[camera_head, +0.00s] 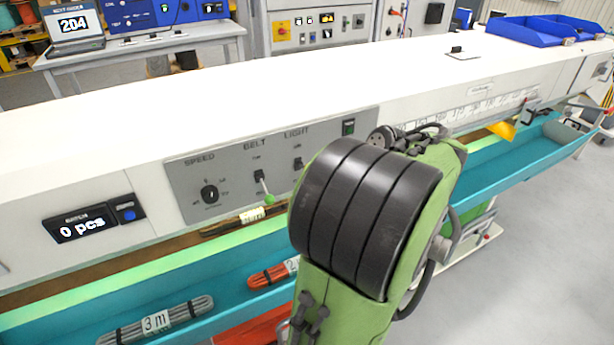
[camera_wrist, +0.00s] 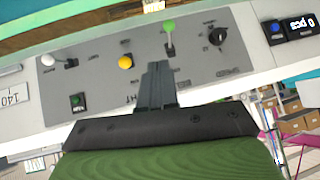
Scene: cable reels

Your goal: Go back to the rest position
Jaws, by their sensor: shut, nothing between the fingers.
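My gripper (camera_wrist: 158,66) shows in the wrist view, its dark fingers shut together with nothing between them. It points at the grey control panel (camera_wrist: 200,75), which appears upside down there. The fingertips lie in the picture between a yellow knob (camera_wrist: 125,62) and a green-tipped lever (camera_wrist: 169,25); whether they touch the panel I cannot tell. In the head view my green arm with black bands covers part of the bench front, and my gripper is hidden. The panel (camera_head: 235,190) shows left of the arm, with the green-tipped lever (camera_head: 269,198) below the BELT label.
The long white bench (camera_head: 200,95) runs across the head view. A teal trough (camera_head: 230,295) along its front holds cable bundles, one labelled 3 m (camera_head: 155,322). A counter (camera_head: 82,230) reads 0 pcs. Blue bins (camera_head: 525,35) stand at the far right. Grey floor (camera_head: 540,250) is clear at right.

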